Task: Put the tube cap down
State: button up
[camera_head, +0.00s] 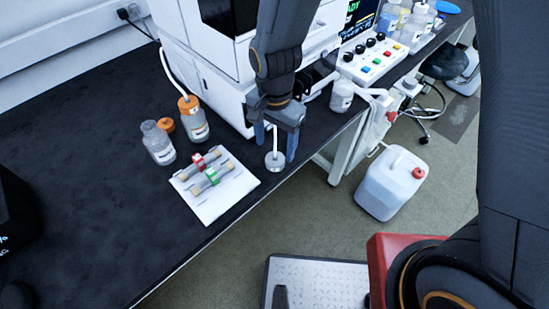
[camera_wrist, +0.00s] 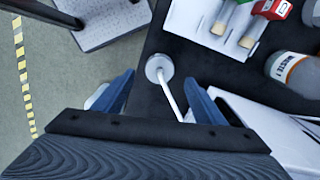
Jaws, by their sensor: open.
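My gripper (camera_head: 277,143) is open, pointing down above the cap. Its two blue fingers stand apart on either side of the tube, and it also shows in the wrist view (camera_wrist: 160,95). I see no finger touching the cap.
A white tray (camera_head: 212,208) holds red- and green-banded columns. Left of it stand an uncapped bottle (camera_head: 159,145), a loose orange cap (camera_head: 166,125) and an orange-capped bottle (camera_head: 197,125). The white instrument (camera_head: 205,85) is behind. The bench edge drops to the floor.

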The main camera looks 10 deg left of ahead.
aim_at(275, 153)
jog(key=shift+s+f+p, duration=0.1)
jog(key=shift+f+p, duration=0.5)
jog(key=shift+f, duration=1.8)
jog(key=shift+c, duration=0.5)
jog(key=c, duration=1.2)
jog(key=shift+r, duration=0.15)
